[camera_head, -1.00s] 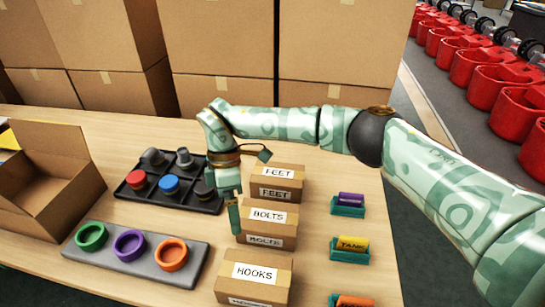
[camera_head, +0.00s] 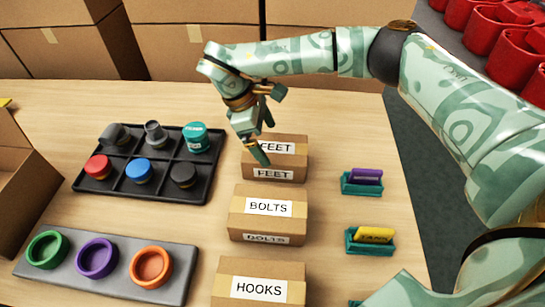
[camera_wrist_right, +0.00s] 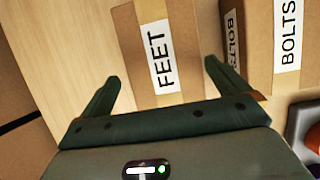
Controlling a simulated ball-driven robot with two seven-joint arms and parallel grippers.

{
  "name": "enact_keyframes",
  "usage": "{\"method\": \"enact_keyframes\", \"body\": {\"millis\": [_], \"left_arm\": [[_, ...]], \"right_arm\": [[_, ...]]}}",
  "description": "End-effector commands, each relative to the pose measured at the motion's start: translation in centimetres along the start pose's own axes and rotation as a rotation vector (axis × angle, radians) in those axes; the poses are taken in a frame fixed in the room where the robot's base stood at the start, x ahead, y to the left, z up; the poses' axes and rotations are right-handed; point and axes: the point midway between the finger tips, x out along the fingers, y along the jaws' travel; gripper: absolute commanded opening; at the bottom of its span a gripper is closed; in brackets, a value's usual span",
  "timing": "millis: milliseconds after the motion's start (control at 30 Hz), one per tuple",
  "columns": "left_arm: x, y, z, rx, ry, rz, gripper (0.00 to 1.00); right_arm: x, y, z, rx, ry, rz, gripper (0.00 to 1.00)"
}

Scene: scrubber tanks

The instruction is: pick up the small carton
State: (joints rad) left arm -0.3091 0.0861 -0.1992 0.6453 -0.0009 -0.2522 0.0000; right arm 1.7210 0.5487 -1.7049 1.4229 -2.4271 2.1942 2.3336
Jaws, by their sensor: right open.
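Three small brown cartons stand in a column on the table: the FEET carton (camera_head: 290,160) at the back, the BOLTS carton (camera_head: 240,227) in the middle and the HOOKS carton (camera_head: 228,268) in front. My right gripper (camera_head: 264,146) is open and empty at the FEET carton, covering part of its left side. In the right wrist view, the FEET carton (camera_wrist_right: 183,30) lies ahead between the open fingers (camera_wrist_right: 160,75), with the BOLTS carton (camera_wrist_right: 260,50) beside it. Contact cannot be told. My left gripper is out of view.
A black compartment tray (camera_head: 104,193) with several colored knobs is left of the cartons. A grey board (camera_head: 205,255) with three rings lies in front of it. Teal holders with purple (camera_head: 366,176) and yellow (camera_head: 374,235) cards stand right. Large boxes (camera_head: 190,50) line the back.

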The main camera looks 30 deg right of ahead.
Motion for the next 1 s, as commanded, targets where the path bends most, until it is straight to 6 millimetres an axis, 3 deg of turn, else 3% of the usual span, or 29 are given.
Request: {"method": "enact_keyframes", "body": {"millis": [133, 433, 767, 900, 1000], "left_arm": [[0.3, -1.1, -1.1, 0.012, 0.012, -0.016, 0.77], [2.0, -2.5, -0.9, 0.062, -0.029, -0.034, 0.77], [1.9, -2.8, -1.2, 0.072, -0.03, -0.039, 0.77], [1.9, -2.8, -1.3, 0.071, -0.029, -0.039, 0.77], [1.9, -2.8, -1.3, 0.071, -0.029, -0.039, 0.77]], "right_arm": [[1.4, 0.0, 0.0, -0.001, 0.0, -0.002, 1.0], [6.1, -0.2, -0.3, -0.002, -0.003, -0.005, 1.0], [6.5, -0.3, -0.1, -0.001, 0.002, 0.001, 1.0], [6.5, -0.3, -0.1, -0.001, 0.002, 0.001, 0.62], [6.4, -0.2, -0.1, -0.001, 0.002, 0.001, 0.62]]}}
